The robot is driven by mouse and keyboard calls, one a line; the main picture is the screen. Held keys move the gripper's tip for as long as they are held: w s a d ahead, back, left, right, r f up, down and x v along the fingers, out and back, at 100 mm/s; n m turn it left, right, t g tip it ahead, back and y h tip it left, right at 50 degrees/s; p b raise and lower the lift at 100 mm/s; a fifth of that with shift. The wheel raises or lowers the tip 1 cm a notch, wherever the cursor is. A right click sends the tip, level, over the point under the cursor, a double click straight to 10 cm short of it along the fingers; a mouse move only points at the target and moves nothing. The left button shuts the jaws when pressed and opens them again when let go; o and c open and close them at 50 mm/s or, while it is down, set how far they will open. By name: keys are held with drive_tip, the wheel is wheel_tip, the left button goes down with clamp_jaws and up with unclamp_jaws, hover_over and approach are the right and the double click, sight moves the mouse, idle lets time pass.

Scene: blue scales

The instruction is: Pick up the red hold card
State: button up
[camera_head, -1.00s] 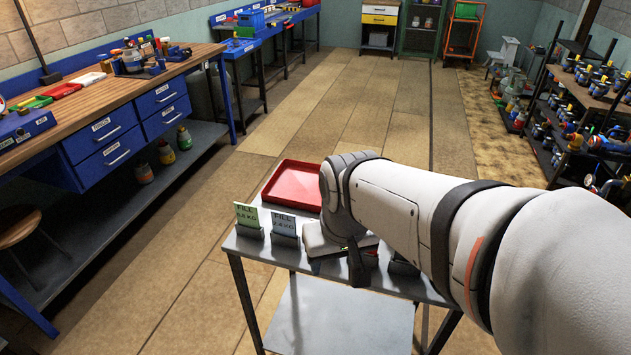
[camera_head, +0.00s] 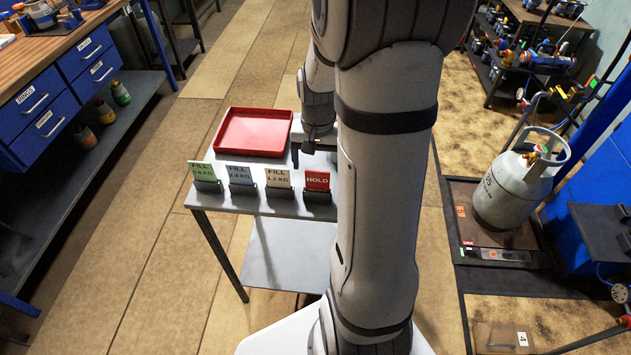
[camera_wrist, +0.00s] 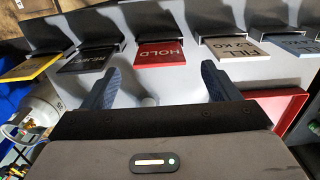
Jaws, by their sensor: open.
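The red hold card (camera_head: 317,181) stands upright in a small dark holder (camera_head: 317,196) at the right end of the visible row on the grey table (camera_head: 268,207). In the wrist view the red card (camera_wrist: 160,52) is ahead of my gripper (camera_wrist: 160,84), roughly between the two fingertips. My gripper is open and empty, with the card beyond its fingers, apart from them as far as I can tell. In the head view my gripper (camera_head: 302,150) is just behind the card, partly hidden by my arm.
Green (camera_head: 203,171), blue-grey (camera_head: 240,174) and cream (camera_head: 278,178) fill cards stand left of the red card. A yellow card (camera_wrist: 28,68) and a dark card (camera_wrist: 86,62) stand on its other side. A red tray (camera_head: 253,132) lies behind the row. A gas cylinder (camera_head: 511,190) stands at right.

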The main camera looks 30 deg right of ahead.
sight(318, 173)
wheel_tip(318, 173, down, 4)
drive_tip(key=shift+s+f+p, duration=0.1)
drive_tip(key=shift+p, duration=0.2)
drive_tip(key=shift+c, duration=0.3)
drive_tip(key=c, duration=1)
